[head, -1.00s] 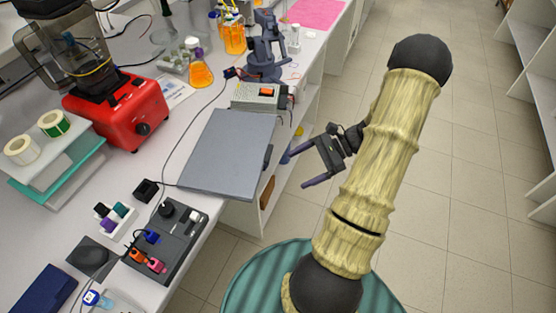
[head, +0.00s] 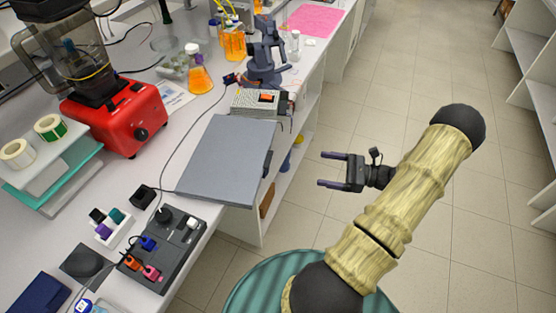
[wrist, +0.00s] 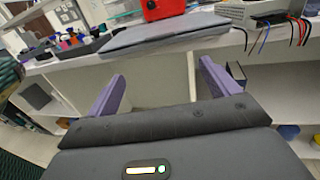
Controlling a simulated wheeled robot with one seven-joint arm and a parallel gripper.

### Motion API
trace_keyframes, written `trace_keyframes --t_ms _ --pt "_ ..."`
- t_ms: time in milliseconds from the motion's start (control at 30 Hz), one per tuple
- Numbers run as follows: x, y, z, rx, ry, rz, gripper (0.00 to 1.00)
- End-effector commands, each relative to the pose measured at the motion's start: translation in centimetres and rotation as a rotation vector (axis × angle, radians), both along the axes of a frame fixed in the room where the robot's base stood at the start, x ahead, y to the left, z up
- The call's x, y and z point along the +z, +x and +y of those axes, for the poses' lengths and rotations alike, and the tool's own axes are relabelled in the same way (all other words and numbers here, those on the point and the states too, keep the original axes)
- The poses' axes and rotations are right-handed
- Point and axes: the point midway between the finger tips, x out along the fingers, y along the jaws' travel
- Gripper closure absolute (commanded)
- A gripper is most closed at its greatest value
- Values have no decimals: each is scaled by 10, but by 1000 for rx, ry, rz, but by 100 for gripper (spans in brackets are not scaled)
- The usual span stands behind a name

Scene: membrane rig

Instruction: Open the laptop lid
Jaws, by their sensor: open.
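The laptop (head: 228,158) is a flat grey slab lying shut on the bench, its right side at the bench edge. A small dark piece (head: 268,163) shows at its right edge. In the wrist view the laptop (wrist: 165,35) lies ahead, seen nearly edge-on. My gripper (head: 323,169) is open and empty, to the right of the laptop over the floor, with a clear gap between. Its two purple fingers also show in the wrist view (wrist: 162,82), pointing towards the shelf front below the laptop. Nothing is hidden between them.
A power supply box (head: 254,102) stands behind the laptop, and a red blender (head: 118,115) to its left. A dark socket panel (head: 170,245) is in front. Open shelves (wrist: 150,80) lie under the bench. The floor to the right is clear.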

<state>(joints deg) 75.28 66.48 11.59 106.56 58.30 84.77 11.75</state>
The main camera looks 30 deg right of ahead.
Motion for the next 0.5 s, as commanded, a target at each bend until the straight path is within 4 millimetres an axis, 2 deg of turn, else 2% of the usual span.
trace_keyframes --t_ms 500 --pt "2 59 72 5 2 2 13"
